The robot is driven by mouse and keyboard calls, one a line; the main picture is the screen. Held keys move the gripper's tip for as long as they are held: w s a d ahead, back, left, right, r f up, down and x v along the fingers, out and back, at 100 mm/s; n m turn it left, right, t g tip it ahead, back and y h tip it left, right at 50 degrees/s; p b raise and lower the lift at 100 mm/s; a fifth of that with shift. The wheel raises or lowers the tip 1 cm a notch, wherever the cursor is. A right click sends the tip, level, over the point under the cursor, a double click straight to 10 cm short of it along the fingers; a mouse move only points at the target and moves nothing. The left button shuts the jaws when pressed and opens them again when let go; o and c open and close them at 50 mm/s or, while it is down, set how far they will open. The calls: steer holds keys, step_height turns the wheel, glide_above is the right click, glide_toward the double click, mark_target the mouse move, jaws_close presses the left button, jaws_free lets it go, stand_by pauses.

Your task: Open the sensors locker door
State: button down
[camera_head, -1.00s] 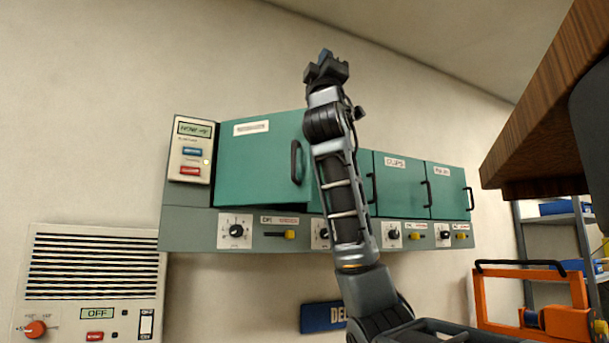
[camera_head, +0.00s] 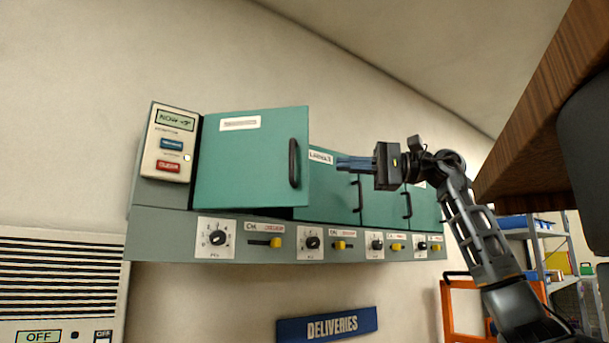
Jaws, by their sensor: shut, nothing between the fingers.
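A row of green locker doors hangs on the wall. The leftmost door (camera_head: 245,160) carries a white label too blurred to read and a black handle (camera_head: 294,163) near its right edge. It stands partly open, its right edge swung out over part of the second door (camera_head: 328,195). The second door is labelled, but the text is not clear. I cannot tell which door is the sensors one. My gripper (camera_head: 342,163) is shut and empty, its fingers pointing left. In the picture it is right of the leftmost door's handle, apart from it, and overlaps the second door.
A control panel (camera_head: 169,145) is left of the doors. Dials and yellow sliders line the green ledge (camera_head: 165,225) below. A blue DELIVERIES sign (camera_head: 327,325) is on the wall beneath. A brown wooden overhang (camera_head: 540,120) is at upper right, near my arm. Shelves (camera_head: 570,245) stand behind.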

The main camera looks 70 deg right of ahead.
mark_target(306, 171)
steer(key=shift+h, duration=0.3)
steer(key=x, duration=0.3)
steer(key=f+p+x, duration=0.1)
steer(key=x, duration=0.2)
steer(key=p+x, duration=0.1)
steer(key=x, duration=0.2)
steer(key=shift+w+d+f, duration=0.15)
steer(key=shift+d+f, duration=0.05)
steer(key=shift+f, duration=0.05)
steer(key=shift+g, duration=0.3)
